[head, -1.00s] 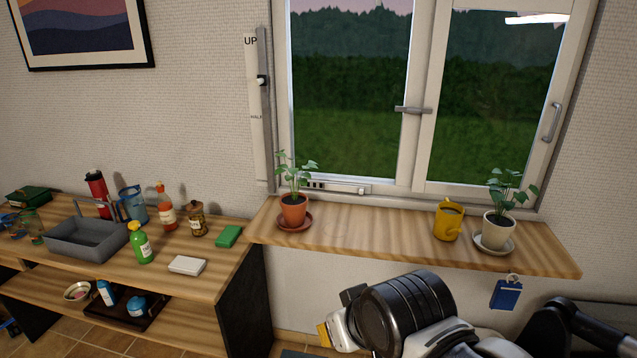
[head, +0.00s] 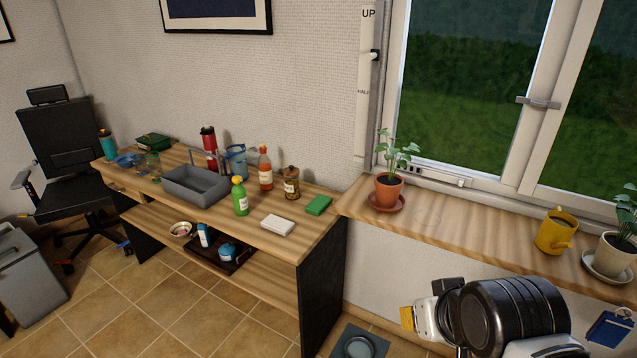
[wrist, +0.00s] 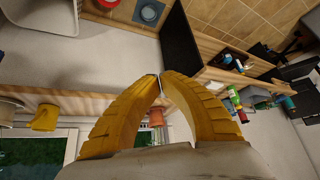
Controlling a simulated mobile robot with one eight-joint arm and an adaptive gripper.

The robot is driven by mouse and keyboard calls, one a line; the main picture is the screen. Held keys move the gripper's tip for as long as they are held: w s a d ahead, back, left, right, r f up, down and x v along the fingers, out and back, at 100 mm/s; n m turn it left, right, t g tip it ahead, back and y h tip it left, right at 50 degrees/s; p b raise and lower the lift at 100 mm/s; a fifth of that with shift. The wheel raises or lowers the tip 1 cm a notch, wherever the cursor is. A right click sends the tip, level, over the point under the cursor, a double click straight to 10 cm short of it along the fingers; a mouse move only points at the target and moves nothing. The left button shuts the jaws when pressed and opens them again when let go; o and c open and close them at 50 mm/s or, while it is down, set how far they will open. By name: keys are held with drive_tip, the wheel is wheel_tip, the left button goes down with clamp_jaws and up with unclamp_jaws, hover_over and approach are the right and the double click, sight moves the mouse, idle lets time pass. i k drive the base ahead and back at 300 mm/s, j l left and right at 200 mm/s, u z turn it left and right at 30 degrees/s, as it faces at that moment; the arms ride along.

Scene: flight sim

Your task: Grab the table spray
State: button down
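No label I can read marks the table spray. A green bottle with a yellow cap (head: 240,197) stands upright on the counter beside the grey basin. A small blue and white bottle (head: 204,236) stands in a dark tray on the lower shelf. I cannot tell which of them is the spray. My gripper (wrist: 160,76) shows two yellow fingers with their tips together and nothing between them. In the head view its yellow finger (head: 407,318) is at the lower right, well apart from the counter's bottles.
The counter (head: 261,240) also holds a grey basin (head: 194,187), an orange-red bottle (head: 265,170), a brown jar (head: 291,184), a white block (head: 277,225) and a green sponge (head: 319,205). A potted plant (head: 388,190) stands on the windowsill. Tiled floor (head: 160,290) lies open before the counter.

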sight(240, 196)
drive_tip(key=i+j+u, duration=0.2)
drive_tip(key=j, duration=0.4)
drive_tip(key=i+j+u, duration=0.2)
drive_tip(key=i+j, duration=0.25)
drive_tip(key=i+j+u, duration=0.2)
drive_tip(key=i+j, duration=0.15)
drive_tip(key=j, duration=0.25)
